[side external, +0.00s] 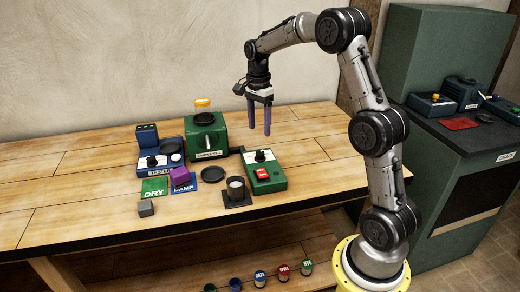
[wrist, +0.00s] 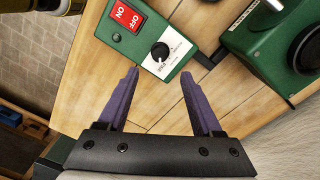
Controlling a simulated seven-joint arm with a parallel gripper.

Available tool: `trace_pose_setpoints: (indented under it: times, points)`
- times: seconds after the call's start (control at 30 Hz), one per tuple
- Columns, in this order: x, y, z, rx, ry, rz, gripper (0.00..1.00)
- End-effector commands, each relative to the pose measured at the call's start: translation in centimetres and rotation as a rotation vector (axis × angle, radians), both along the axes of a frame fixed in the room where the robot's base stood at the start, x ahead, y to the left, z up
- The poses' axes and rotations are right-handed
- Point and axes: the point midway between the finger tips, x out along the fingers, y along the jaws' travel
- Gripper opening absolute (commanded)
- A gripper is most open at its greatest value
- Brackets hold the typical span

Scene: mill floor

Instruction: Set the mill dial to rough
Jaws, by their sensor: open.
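A green control box (side external: 265,172) sits on the wooden table, with a red switch (side external: 262,174) on its top. The mill dial is a black round knob (side external: 260,156) on a white scale plate at the box's far end. In the wrist view the dial (wrist: 160,51) and the red ON/OFF switch (wrist: 129,18) show clearly; the scale's words are too small to read, so I cannot tell the setting. My gripper (side external: 259,131) points down above the dial end of the box, open and empty. In the wrist view its purple fingers (wrist: 159,72) are apart, not touching the dial.
The green mill (side external: 207,134) with an orange top stands behind left of the box. A blue tester (side external: 160,160), DRY mat (side external: 154,188), purple block (side external: 180,176), grey cube (side external: 145,208) and a cup (side external: 235,188) lie left. The table right of the box is clear.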

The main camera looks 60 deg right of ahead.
Motion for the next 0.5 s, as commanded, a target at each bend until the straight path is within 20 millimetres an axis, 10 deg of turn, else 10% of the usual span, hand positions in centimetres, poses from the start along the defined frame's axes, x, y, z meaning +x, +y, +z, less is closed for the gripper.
trace_pose_setpoints:
  times: [0.5]
  points:
    - [-0.3, 0.1, -8.4, 0.001, 0.002, 0.001, 0.67]
